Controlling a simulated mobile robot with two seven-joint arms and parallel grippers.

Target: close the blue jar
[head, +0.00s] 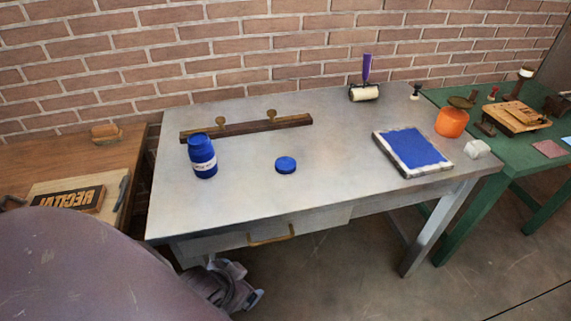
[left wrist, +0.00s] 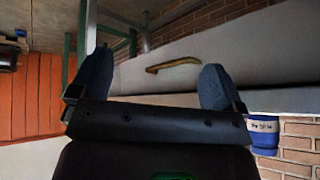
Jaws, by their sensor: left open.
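The blue jar (head: 203,163) stands upright on the metal table, left of centre, with a white label around it. A round blue lid (head: 285,165) lies flat on the table to its right, apart from it. My left gripper (head: 240,285) is below the table's front edge, near the drawer, away from both. In the left wrist view its two fingers (left wrist: 155,78) are spread with nothing between them. That view is upside down and shows part of the jar (left wrist: 263,132) at the right. My right gripper is not in view.
A dark wooden bar (head: 250,128) with two knobs lies behind the jar. A blue ink slab (head: 410,148), a roller (head: 364,92) and an orange pot (head: 451,122) are at the right. The drawer handle (head: 271,236) sticks out in front. The tabletop around the lid is clear.

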